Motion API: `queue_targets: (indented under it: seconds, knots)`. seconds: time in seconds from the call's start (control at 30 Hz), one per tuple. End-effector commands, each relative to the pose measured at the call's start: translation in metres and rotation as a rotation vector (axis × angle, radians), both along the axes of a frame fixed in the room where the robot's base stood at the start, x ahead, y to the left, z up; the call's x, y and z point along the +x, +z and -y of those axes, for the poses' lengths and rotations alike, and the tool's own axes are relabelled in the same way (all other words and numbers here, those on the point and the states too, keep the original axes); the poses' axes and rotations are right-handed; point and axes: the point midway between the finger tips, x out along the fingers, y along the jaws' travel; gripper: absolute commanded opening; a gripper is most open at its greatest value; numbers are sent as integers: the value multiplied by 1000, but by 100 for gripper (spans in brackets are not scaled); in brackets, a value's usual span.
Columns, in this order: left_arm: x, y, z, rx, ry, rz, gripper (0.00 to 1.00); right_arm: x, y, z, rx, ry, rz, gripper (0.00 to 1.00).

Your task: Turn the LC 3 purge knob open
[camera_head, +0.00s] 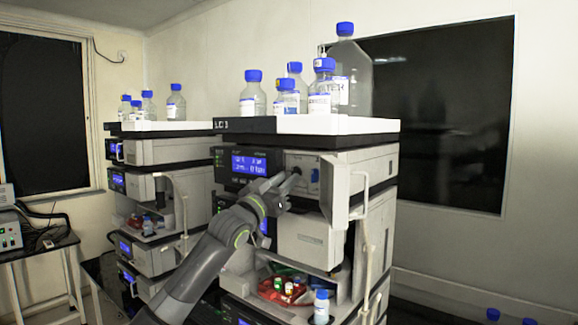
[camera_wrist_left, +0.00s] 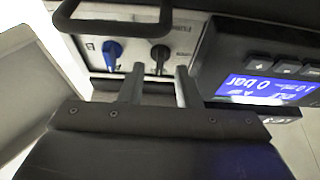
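The nearer instrument stack (camera_head: 355,127) has a label on its top tray that looks like "LC 3", though it is small. Its upper module carries a lit blue display (camera_head: 249,163), which reads 0 bar in the left wrist view (camera_wrist_left: 258,86). Beside the display are a black knob (camera_wrist_left: 159,54) and a blue knob (camera_wrist_left: 112,52); the lettering by them is too blurred to read surely. My left gripper (camera_wrist_left: 160,70) is open, its fingertips on either side of the black knob's line. Contact cannot be told. In the head view my left gripper (camera_head: 289,182) reaches this panel. My right gripper is not in view.
An open white door (camera_head: 336,190) stands out right of the knobs. A dark handle bar (camera_wrist_left: 112,25) crosses near the knobs. Blue-capped bottles (camera_head: 252,98) stand on top. A second stack (camera_head: 160,127) is at the left. Small vials sit in a red tray (camera_head: 275,296) below.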

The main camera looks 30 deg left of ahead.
Motion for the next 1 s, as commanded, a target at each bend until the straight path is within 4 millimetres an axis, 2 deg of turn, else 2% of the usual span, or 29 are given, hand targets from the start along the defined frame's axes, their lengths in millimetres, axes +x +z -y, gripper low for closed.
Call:
queue_targets:
  seconds: [0.03, 0.2, 0.57, 0.8, 1.0]
  knots:
    - [6, 7, 1, -5, -2, 0, 30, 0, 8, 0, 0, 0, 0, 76]
    - [17, 8, 1, -2, -1, 0, 30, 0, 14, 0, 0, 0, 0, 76]
    - [20, 8, 2, 0, 0, 1, 30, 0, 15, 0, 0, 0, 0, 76]
    - [19, 8, 2, 0, 0, 1, 0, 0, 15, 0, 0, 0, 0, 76]
    - [19, 7, 2, -7, 0, 0, 0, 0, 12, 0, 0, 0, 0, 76]
